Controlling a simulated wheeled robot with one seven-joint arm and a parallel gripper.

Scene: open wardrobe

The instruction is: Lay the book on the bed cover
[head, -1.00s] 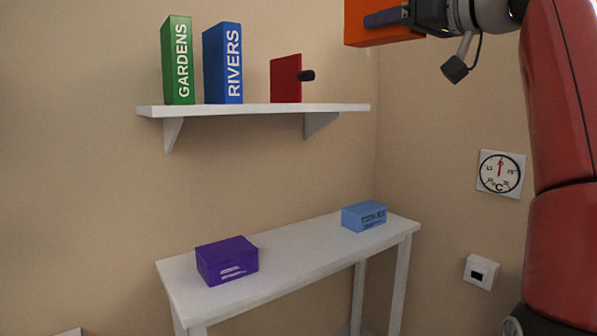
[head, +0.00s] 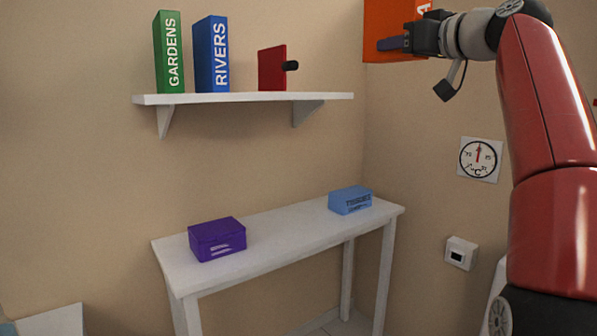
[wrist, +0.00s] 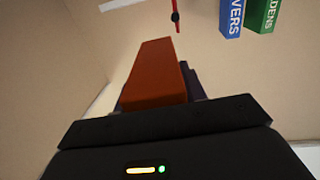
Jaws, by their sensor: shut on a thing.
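My gripper (head: 408,41) is at the top right of the head view, shut on an orange book (head: 385,17) with pale lettering. The book is held up in the air, to the right of the wall shelf and above its level; its top is cut off by the picture edge. In the wrist view the orange book (wrist: 155,78) stands out from between the dark fingers. The bed cover cannot be made out in these frames.
The white shelf (head: 240,98) holds a green GARDENS book (head: 169,52), a blue RIVERS book (head: 212,55) and a red bookend (head: 271,68) with a black knob. Below, a white table (head: 280,238) bears a purple box (head: 217,239) and a blue tissue box (head: 350,200).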

